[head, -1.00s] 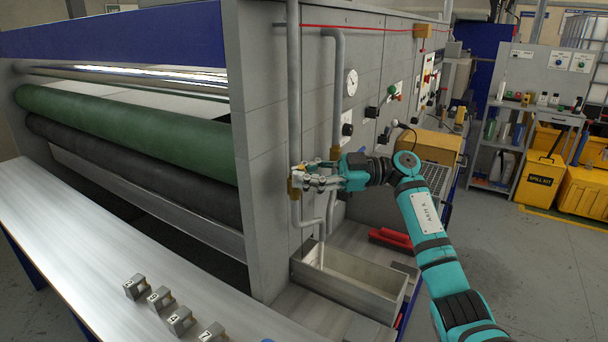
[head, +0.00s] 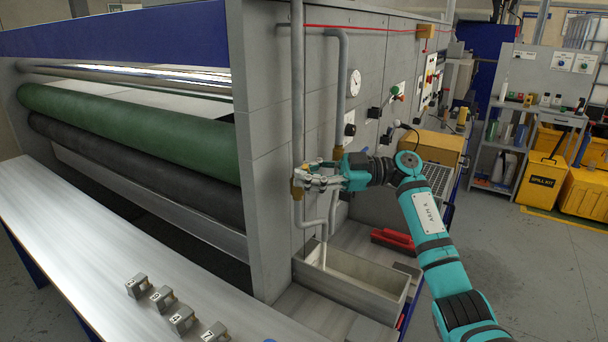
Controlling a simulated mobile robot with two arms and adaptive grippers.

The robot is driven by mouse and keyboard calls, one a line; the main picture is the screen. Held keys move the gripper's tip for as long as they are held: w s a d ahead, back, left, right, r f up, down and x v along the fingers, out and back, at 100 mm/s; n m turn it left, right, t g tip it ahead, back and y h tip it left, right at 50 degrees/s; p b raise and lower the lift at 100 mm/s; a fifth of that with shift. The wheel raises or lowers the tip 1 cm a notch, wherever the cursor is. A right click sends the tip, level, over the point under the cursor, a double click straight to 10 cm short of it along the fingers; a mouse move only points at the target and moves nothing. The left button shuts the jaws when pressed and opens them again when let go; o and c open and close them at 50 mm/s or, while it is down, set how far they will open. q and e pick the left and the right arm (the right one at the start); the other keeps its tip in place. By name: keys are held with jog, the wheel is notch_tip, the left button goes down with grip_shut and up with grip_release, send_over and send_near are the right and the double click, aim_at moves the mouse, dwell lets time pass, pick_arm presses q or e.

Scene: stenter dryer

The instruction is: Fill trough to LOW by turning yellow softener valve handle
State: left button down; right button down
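The softener valve has a brass body (head: 296,188) on a grey pipe at the machine's end wall. My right gripper (head: 303,180) is at this valve, its fingers reaching the brass body from the right. A small yellowish piece (head: 313,162), perhaps the handle, shows just above the fingers; the rest of the handle is hidden. I cannot tell if the fingers are closed on it. The open metal trough (head: 372,294) is below, under the bent pipe end. A pale streak (head: 324,256) runs down from the pipe end into it. The liquid level and any LOW mark cannot be made out. My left gripper is out of view.
A second pipe (head: 341,90) with a brass fitting runs close behind my gripper. A red-handled object (head: 392,239) lies beside the trough. Numbered metal blocks (head: 181,319) sit on the front table (head: 70,228). A round gauge (head: 354,83) and knobs are on the panel.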

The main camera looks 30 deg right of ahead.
jog(key=shift+s+f, duration=0.1)
jog(key=shift+f, duration=0.1)
notch_tip(320, 180, down, 6)
jog(key=s+a+n+h+p, duration=0.1)
jog(key=a+n+h+p, duration=0.1)
jog(key=n+h, duration=0.5)
jog(key=shift+s+a+h, duration=0.3)
dwell(0.4)
jog(key=shift+t, duration=0.3)
jog(key=c, duration=1.3)
grip_release()
jog(key=shift+s+d+r, duration=0.15)
jog(key=shift+s+d, duration=0.05)
jog(key=shift+d, duration=0.05)
jog(key=shift+w+a, duration=0.1)
